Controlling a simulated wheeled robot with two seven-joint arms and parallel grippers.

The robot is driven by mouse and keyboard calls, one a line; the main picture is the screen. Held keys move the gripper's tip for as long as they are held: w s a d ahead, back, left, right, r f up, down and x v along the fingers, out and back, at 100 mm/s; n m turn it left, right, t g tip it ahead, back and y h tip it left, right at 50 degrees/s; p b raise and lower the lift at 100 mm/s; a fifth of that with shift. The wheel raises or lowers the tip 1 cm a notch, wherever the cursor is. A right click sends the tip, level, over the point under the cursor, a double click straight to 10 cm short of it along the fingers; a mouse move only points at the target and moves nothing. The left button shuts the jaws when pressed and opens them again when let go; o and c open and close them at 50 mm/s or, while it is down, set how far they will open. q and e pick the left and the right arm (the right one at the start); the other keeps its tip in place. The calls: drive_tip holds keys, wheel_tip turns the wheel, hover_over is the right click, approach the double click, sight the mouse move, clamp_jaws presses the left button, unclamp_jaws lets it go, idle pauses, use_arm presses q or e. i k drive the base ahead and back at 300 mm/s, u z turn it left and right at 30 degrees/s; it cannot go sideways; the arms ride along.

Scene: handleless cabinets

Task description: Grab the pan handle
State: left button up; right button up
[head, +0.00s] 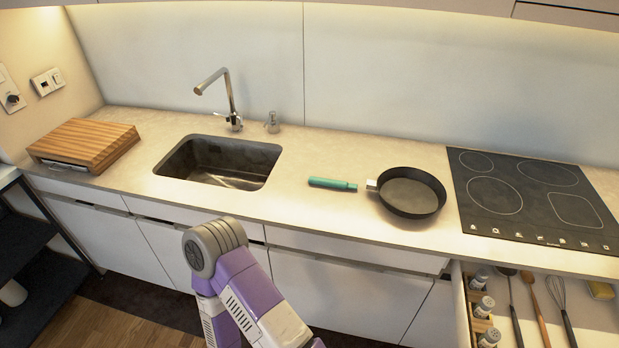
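A black frying pan (411,192) sits on the light countertop, between the sink and the cooktop. Its teal handle (331,184) points left toward the sink. A short silver piece (371,185) is at the pan's left rim. A narrow light gap shows between the silver piece and the teal handle; I cannot tell whether they are joined. A bent purple and grey arm link of mine shows at the bottom centre, in front of the cabinets and apart from the pan. Neither of my grippers is in view.
A sink (221,161) with a faucet (232,100) is left of the pan. A cooktop (531,199) is to its right. A wooden block (85,144) stands far left. An open drawer (461,308) with jars and utensils juts out bottom right. Counter around the handle is clear.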

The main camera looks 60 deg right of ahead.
sight(319, 181)
drive_tip(key=i, duration=0.9)
drive_tip(key=z, duration=1.95)
